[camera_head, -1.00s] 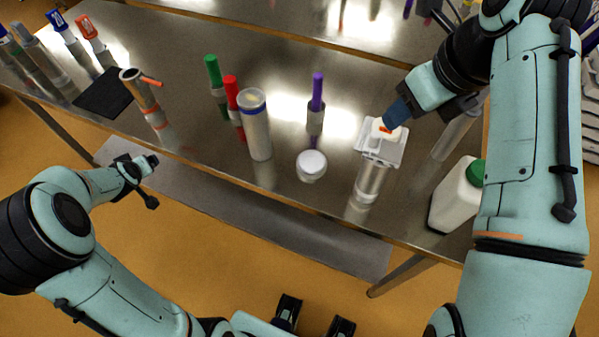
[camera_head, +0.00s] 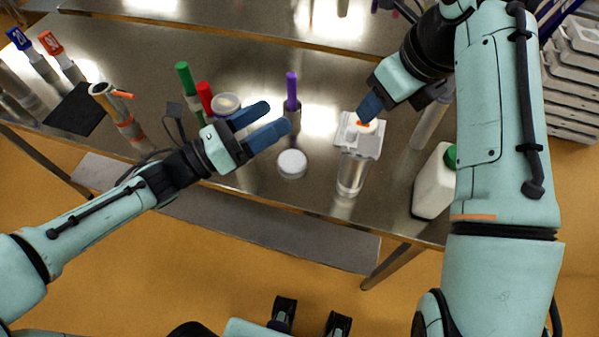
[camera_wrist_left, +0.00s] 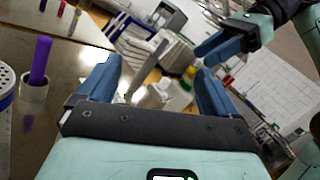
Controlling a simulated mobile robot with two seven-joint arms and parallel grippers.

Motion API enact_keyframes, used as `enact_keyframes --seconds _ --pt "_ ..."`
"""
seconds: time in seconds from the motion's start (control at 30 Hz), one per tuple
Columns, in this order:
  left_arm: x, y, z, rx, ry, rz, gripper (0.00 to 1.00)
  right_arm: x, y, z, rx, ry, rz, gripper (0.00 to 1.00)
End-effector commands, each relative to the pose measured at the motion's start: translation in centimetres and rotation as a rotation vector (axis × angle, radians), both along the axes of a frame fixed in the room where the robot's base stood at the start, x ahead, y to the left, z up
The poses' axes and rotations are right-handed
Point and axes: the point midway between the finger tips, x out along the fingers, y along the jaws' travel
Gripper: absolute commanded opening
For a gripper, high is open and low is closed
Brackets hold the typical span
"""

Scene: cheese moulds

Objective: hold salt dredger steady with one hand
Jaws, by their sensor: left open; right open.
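The salt dredger (camera_head: 226,104), a pale cylinder with a round top, stands upright on the metal table. My left gripper hides its lower body in the head view. In the left wrist view its perforated lid (camera_wrist_left: 4,84) shows at the left edge, outside the fingers. My left gripper (camera_head: 277,117) is open and empty in front of the dredger, its fingers pointing right past it. It also shows in the left wrist view (camera_wrist_left: 156,72) with nothing between the fingers. My right gripper (camera_head: 368,108) is open over the white mould (camera_head: 365,143), close to an orange-marked piece on it.
Green (camera_head: 186,78) and red (camera_head: 205,96) handles rise left of the dredger. A green-capped white jug (camera_head: 434,184) stands at right.

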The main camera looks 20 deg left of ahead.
Motion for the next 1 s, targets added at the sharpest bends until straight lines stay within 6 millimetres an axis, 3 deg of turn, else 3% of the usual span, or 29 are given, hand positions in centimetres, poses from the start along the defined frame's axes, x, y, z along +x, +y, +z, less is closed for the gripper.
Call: enact_keyframes --seconds 0.03,0.1,0.3,0.57,1.0 --pt "-0.5 -2.3 -1.7 0.124 -0.013 -0.060 0.93 0.0 0.0 0.0 0.000 0.000 0.000 0.43" --pt "-0.9 -4.4 -4.4 0.286 -0.012 -0.120 0.93 0.0 0.0 0.0 0.000 0.000 0.000 0.43" --pt "-1.3 -6.7 -10.7 0.598 0.034 -0.206 0.93 0.0 0.0 0.0 0.000 0.000 0.000 0.43" --pt "-0.7 -7.8 -13.1 0.701 0.045 -0.232 0.93 0.0 0.0 0.0 0.000 0.000 0.000 0.43" --pt "3.9 -13.8 -16.2 0.697 0.047 -0.233 0.93 0.0 0.0 0.0 0.000 0.000 0.000 0.43"
